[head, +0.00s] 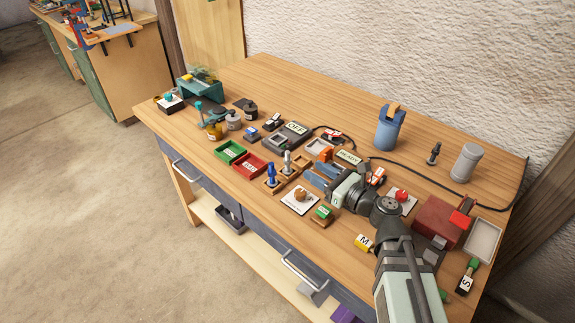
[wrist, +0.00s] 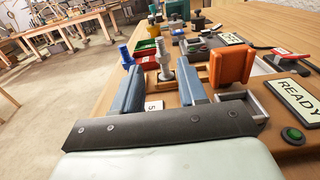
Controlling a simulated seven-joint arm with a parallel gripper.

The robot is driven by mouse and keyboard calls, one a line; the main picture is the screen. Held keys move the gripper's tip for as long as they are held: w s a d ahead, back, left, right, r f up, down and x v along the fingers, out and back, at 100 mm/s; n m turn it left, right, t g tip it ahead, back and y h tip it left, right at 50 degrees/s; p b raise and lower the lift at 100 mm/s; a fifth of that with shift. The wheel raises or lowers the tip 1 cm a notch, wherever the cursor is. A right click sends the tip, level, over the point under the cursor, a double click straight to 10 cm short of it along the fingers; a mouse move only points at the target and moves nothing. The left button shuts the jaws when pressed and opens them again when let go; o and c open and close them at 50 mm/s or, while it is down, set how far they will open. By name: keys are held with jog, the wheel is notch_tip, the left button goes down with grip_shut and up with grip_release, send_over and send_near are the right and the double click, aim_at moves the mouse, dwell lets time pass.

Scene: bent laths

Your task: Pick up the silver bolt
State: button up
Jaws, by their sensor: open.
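The silver bolt (head: 287,160) stands upright in a wooden holder (head: 299,165) near the middle of the bench, beside a blue bolt (head: 270,173). In the wrist view the silver bolt (wrist: 164,62) shows beyond and between my two blue fingers, with the blue bolt (wrist: 126,56) to its left. My gripper (head: 312,174) is open and empty, just right of the silver bolt in the head view. In the wrist view my gripper (wrist: 160,80) points at the bolt; its fingers appear apart from it. The bolt's lower end is hidden in the holder.
Green (head: 231,152) and red (head: 250,165) trays lie left of the holder. An orange block (wrist: 231,66) stands close to my right finger in the wrist view. A READY sign (head: 348,157) lies behind my gripper.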

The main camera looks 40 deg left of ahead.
aim_at(288, 152)
jog(key=a, duration=1.1)
jog(key=shift+a+r, duration=0.15)
jog(key=shift+a, duration=0.05)
jog(key=shift+c, duration=0.3)
grip_shut()
